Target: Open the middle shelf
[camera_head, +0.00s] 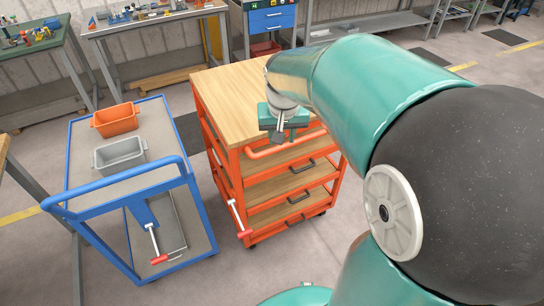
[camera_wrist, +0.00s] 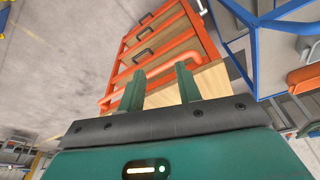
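The orange cart (camera_head: 238,165) has a wooden top and several wooden shelves with dark handles on its front side. The middle shelf's dark handle (camera_head: 299,197) lies between an upper handle (camera_head: 303,166) and a lower one (camera_head: 297,219). All the shelves look pushed in. My gripper (camera_head: 279,136) is above the cart's front top edge, near the orange push bar (camera_head: 287,146). In the wrist view the cart appears upside down, with the middle handle (camera_wrist: 144,34) beyond my fingers. There my gripper (camera_wrist: 160,74) has its two fingers apart, with nothing visibly held.
A blue trolley (camera_head: 85,200) with an orange bin (camera_head: 115,120) and a grey bin (camera_head: 120,154) stands to the left. Floor in front of the cart is clear. Workbenches (camera_head: 150,22) line the back.

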